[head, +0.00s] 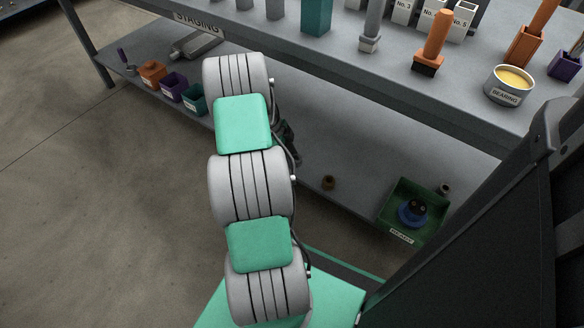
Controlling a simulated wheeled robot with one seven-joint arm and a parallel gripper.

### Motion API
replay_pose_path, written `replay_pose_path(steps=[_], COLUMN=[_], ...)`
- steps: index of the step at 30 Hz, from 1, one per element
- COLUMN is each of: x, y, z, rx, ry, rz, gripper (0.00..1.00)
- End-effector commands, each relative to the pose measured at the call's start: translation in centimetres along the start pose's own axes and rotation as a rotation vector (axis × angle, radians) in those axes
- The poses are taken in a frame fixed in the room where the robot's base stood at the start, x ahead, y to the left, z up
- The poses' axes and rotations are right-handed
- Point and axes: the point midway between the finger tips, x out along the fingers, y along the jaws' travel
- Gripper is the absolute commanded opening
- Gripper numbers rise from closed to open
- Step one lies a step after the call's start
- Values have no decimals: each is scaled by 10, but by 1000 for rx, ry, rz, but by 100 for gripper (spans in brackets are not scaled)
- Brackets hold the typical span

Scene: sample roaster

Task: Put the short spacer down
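My arm rises through the middle of the head view and hides what lies behind it. My gripper does not show clearly; a dark shape beside the arm's upper part is too small to identify. I cannot tell whether either is the short spacer, or whether a spacer is held behind the arm.
The lower shelf has a green bin (386,213) with a blue and black part (413,213) at right, and orange (152,73), purple (173,87) and teal (193,99) boxes at left. The upper bench (420,90) overhangs it, bearing a bearing tin (507,91) and an orange-handled brush (436,38).

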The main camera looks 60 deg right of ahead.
Motion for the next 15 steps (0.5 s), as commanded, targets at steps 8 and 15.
replay_pose_path(steps=[8, 15], x=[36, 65], y=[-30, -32], z=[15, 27], rx=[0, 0], ry=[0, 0], rz=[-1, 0], gripper=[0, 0])
